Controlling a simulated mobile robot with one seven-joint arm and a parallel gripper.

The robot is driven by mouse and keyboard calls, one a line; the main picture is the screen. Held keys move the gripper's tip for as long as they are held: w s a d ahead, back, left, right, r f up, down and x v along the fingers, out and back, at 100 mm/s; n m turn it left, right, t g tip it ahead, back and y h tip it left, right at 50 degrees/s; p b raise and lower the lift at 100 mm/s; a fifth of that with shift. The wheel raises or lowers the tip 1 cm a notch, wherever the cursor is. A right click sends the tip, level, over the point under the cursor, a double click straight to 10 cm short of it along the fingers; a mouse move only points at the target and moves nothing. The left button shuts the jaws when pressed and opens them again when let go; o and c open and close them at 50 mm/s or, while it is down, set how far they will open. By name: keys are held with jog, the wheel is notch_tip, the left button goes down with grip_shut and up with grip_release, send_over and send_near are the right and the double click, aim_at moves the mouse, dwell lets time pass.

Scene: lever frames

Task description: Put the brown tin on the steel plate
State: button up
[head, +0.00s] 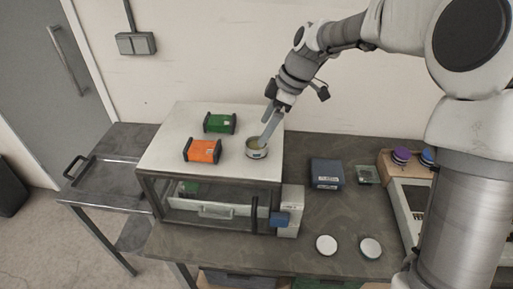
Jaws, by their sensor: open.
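A small round tin (257,152), pale at the side with a yellowish-brown top, stands on the flat pale top of a glass-fronted cabinet (183,128), near its right edge. It is the only tin-like thing by my gripper; its brown colour is hard to make out. My gripper (266,138) is open and points down at the tin, with a finger at or just over its rim. I cannot tell whether they touch. No plate is plainly recognisable as the steel plate; a grey metal tray-like surface (112,181) with a handle lies left of the cabinet.
Green (219,123) and orange (203,151) boxes stand left of the tin. Right of the cabinet are a dark blue box (327,174), two white discs (326,245) (370,248), and purple-topped (401,156) and blue-topped items. Bare bench lies between them.

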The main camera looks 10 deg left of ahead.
aim_at(255, 146)
jog(key=x, duration=0.6)
jog(key=shift+s+a+f+p, duration=0.1)
jog(key=shift+f+p, duration=0.2)
jog(key=shift+p, duration=0.05)
jog(key=shift+r, duration=0.1)
grip_shut()
